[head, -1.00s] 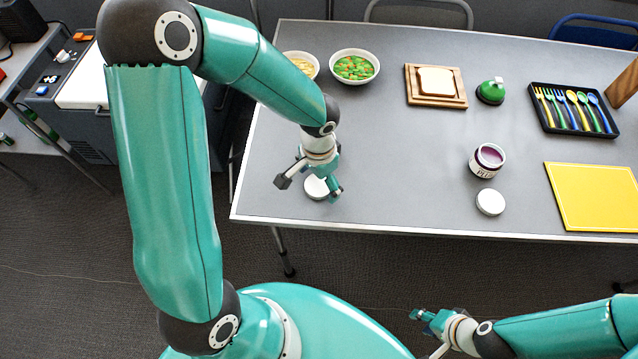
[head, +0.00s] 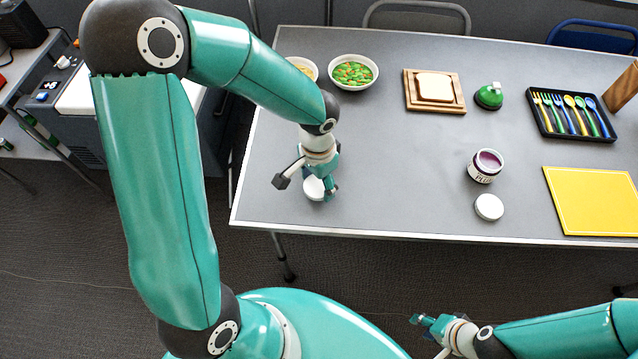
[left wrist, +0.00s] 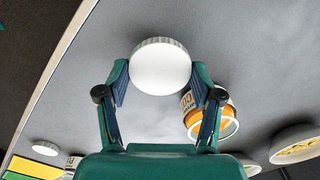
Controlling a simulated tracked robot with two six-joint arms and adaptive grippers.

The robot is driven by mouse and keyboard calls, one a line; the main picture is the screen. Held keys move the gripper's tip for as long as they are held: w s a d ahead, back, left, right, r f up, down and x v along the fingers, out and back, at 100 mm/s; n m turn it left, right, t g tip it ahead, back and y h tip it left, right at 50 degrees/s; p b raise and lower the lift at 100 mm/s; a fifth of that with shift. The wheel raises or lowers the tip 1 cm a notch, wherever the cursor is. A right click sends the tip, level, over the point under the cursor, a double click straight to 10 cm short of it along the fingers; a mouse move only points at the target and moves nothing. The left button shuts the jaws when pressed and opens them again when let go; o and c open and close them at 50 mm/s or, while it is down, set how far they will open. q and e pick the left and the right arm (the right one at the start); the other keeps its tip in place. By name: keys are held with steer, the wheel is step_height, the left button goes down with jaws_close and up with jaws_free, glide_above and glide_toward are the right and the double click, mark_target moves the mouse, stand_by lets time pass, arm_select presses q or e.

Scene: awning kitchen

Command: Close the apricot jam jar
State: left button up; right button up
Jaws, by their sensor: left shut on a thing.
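My left gripper (head: 307,186) is shut on a round white lid (left wrist: 160,66), held between its two fingertips above the left front part of the table. The lid also shows below the gripper in the head view (head: 314,188). A jar with orange contents, the apricot jam jar (left wrist: 226,122), stands open behind the right finger in the left wrist view, partly hidden by it. In the head view my left arm and gripper hide this jar. My right gripper (head: 428,332) hangs low in front of the table, apart from everything; its finger opening is unclear.
An open plum jam jar (head: 484,166) stands further right, with another white lid (head: 489,207) flat in front of it. Bowls (head: 353,72), a bread board (head: 434,105), a green item (head: 489,96), a cutlery tray (head: 543,128) and a yellow board (head: 592,200) surround clear middle space.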

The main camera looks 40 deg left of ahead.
mark_target(318, 185)
arm_select(q)
step_height(318, 185, up, 18)
steer(key=p, duration=0.1)
steer(key=shift+p, duration=0.4)
arm_select(e)
step_height(318, 185, up, 2)
steer(key=shift+r, duration=0.1)
arm_select(q)
steer(key=shift+f, duration=0.1)
steer(key=w+d+f, duration=0.1)
steer(key=w+f, duration=0.2)
steer(key=f, duration=0.2)
steer(key=w+d+f+n, duration=0.1)
steer(key=w+d+f, duration=0.1)
steer(key=f, duration=0.3)
steer(key=w+d+f+n, duration=0.1)
steer(key=w+f, duration=0.4)
steer(key=f, duration=0.1)
steer(key=shift+d, duration=0.35)
steer(key=shift+w+d+f+n, duration=0.15)
steer(key=shift+f+n, duration=0.15)
steer(key=shift+f, duration=0.15)
arm_select(e)
steer(key=shift+o, duration=0.2)
